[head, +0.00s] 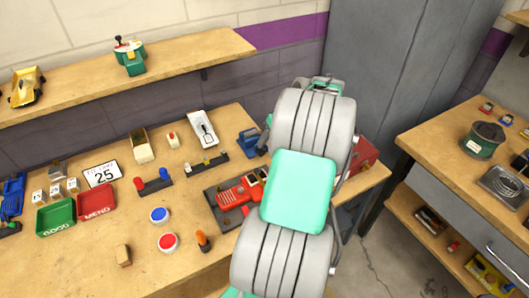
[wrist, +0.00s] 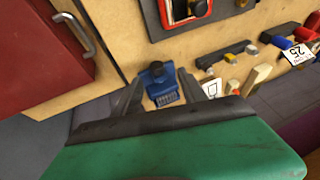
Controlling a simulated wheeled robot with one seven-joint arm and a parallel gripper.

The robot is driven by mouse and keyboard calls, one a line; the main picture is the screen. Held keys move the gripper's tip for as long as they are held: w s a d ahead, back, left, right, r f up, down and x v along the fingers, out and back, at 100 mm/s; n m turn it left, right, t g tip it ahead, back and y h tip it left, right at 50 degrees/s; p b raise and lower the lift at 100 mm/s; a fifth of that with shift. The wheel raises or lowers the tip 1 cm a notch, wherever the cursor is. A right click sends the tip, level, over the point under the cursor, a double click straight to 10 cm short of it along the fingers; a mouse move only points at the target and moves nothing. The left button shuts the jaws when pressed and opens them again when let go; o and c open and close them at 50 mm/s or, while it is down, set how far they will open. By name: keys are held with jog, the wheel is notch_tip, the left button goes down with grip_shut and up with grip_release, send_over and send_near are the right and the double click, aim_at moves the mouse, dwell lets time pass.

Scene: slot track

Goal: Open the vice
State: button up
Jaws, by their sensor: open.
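The blue vice (head: 248,142) stands near the back edge of the workbench, partly hidden by my arm in the head view. In the wrist view the vice (wrist: 163,88) shows its blue body with a darker knob-like part at one end. My gripper (wrist: 158,82) is open and empty, its two dark fingers on either side of the vice in that view. I cannot tell whether they touch it or how far above it they are. Whether the vice's jaws are apart is too small to tell.
A dark tray (head: 228,217) with a red car lies in front of the vice.

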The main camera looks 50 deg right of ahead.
aim_at(263, 153)
jog(key=x, duration=0.5)
jog(key=p+x, duration=0.1)
jog(key=x, duration=0.1)
jog(key=shift+d+f, duration=0.3)
jog(key=shift+f, duration=0.15)
jog(key=shift+c, duration=0.3)
grip_shut()
